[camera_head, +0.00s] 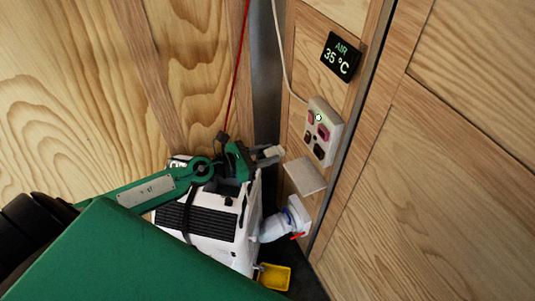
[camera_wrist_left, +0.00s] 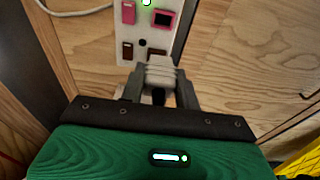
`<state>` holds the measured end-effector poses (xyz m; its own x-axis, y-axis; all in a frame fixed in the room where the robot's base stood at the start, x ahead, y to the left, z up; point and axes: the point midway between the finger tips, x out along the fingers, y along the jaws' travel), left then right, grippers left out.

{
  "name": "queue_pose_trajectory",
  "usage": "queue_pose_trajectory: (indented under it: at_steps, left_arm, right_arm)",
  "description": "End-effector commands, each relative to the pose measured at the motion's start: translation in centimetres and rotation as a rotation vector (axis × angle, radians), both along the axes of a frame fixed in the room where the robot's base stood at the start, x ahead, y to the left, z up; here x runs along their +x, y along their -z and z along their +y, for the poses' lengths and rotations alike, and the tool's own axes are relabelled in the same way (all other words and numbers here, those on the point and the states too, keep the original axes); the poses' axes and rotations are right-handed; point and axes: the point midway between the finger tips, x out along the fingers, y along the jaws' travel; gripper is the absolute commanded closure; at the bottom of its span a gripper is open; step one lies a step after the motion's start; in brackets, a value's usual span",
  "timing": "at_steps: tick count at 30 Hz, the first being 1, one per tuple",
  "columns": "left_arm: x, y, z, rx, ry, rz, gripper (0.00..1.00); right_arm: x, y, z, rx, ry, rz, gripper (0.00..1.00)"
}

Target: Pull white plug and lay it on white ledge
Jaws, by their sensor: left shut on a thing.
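My left gripper (camera_head: 272,152) is shut on a pale, whitish plug (camera_wrist_left: 161,72), which shows between the two grey fingers in the left wrist view. In the head view the fingertips are left of the socket panel (camera_head: 311,131), with a gap between them. The panel is off-white, with a green light, pink sockets and dark sockets. The small white ledge (camera_head: 305,175) sticks out below the panel, bare, to the lower right of the gripper. The fingers hide much of the plug. My right gripper is not in view.
A white box unit with a black grille (camera_head: 208,222) stands below my left gripper. A white pipe fitting (camera_head: 285,222) and a yellow thing (camera_head: 273,276) are low down. A black display (camera_head: 341,57) reads 35 °C. A white cable (camera_head: 284,60) and a red cord (camera_head: 237,80) hang nearby.

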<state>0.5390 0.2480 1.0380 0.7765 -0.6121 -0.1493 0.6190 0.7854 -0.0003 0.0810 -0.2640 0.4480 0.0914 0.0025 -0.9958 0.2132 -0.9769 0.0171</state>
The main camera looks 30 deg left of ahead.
Motion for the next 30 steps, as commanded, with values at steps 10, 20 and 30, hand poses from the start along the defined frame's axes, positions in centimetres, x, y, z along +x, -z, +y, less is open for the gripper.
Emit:
queue_pose_trajectory:
  at_steps: [10, 20, 30]
  left_arm:
    - [-1.4, 0.5, 1.2, 0.001, 0.000, 0.000, 1.00]
    - [-2.9, 0.6, 2.3, 0.000, -0.001, 0.000, 1.00]
    - [-3.1, 0.4, 2.4, 0.001, 0.000, -0.001, 1.00]
  right_arm:
    - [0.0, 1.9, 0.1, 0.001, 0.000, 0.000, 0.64]
    - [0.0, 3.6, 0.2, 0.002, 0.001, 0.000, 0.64]
    - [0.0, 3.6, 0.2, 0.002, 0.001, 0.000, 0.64]
